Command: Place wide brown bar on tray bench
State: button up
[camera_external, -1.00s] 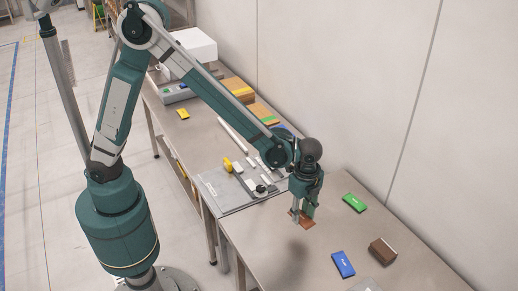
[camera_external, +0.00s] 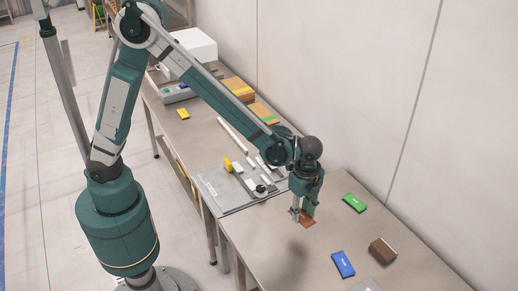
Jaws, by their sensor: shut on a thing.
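My gripper (camera_external: 302,217) points down over the near bench (camera_external: 285,250). It is shut on a flat brown bar (camera_external: 307,223), low at the bench top. The fingers hide part of this bar, and I cannot tell whether it touches the bench. A thicker brown block (camera_external: 383,251) lies apart from it, to the lower right on the same bench. Which bench is the tray bench does not show plainly.
A green packet (camera_external: 354,203) and a blue packet (camera_external: 343,263) lie on the near bench. A grey plate with fittings (camera_external: 212,186) sits left of my gripper. The far bench holds cardboard boxes (camera_external: 237,90), a white box (camera_external: 195,45) and a yellow packet (camera_external: 183,113). A wall runs behind.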

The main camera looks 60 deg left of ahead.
jog(key=w+a, duration=0.9)
jog(key=a, duration=0.3)
jog(key=w+a, duration=0.8)
jog(key=a, duration=0.4)
jog(key=w+a, duration=0.4)
jog(key=a, duration=1)
jog(key=w+a, duration=0.3)
jog(key=a, duration=1.1)
jog(key=s+a+f+m, duration=0.1)
jog(key=s+a, duration=0.1)
jog(key=a, duration=1.3)
jog(key=s+a, duration=0.2)
jog(key=a, duration=1.3)
jog(key=s+a, duration=0.6)
jog(key=a, duration=0.6)
jog(key=s+a, duration=0.6)
jog(key=a, duration=0.7)
jog(key=shift+s+a+f, duration=0.2)
jog(key=shift+a+f, duration=0.1)
jog(key=shift+f, duration=0.05)
send_over(209, 107)
jog(key=shift+a+f+b, duration=0.15)
jog(key=shift+f+b, duration=0.15)
jog(key=shift+f, duration=2.85)
